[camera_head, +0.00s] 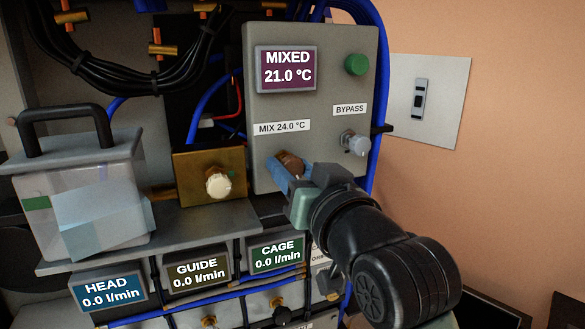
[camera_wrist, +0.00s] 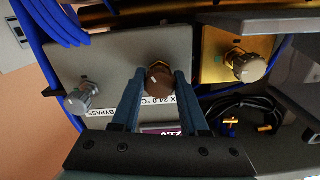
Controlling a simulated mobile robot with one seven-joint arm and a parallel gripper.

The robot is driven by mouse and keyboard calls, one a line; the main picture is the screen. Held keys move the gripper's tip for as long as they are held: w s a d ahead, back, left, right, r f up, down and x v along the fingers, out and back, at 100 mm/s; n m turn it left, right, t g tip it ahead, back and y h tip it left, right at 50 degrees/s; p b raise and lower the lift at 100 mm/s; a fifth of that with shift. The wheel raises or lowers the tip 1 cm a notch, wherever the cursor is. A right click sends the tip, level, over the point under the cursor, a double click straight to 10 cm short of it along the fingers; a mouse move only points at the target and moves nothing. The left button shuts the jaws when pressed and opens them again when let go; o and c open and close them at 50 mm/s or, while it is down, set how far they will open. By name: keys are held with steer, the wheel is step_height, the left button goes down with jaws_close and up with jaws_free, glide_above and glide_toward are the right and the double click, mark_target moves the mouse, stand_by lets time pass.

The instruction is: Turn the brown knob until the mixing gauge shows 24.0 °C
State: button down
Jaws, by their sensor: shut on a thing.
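The brown knob (camera_head: 290,163) sits low on the grey control panel (camera_head: 273,105), below the "MIX 24.0 °C" label (camera_head: 282,127). My gripper (camera_head: 287,171) is shut on it from the front. In the wrist view the two blue fingers (camera_wrist: 158,92) lie on either side of the brown knob (camera_wrist: 159,76). The purple mixing gauge (camera_head: 287,69) at the top of the panel reads "MIXED 21.0 °C". In the wrist view that gauge is mostly hidden behind my gripper.
A silver bypass knob (camera_head: 354,143) and a green button (camera_head: 356,65) are on the same panel. A cream knob (camera_head: 219,183) on a brass block is to the left. Head, guide and cage displays (camera_head: 276,254) read 0.0 l/min. Blue hoses run beside the panel.

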steer(key=shift+f+b, duration=0.1)
steer(key=shift+b, duration=0.3)
steer(key=shift+f+n+b, duration=0.1)
steer(key=shift+n+b, duration=0.6)
steer(key=shift+n, duration=0.1)
steer(key=n+b, duration=0.2)
steer(key=shift+b, duration=0.3)
steer(key=n+b, duration=0.4)
steer(key=n, duration=0.1)
steer(key=shift+n, duration=0.3)
steer(key=shift+c, duration=2.1)
jaws_free()
steer(key=shift+r, duration=0.2)
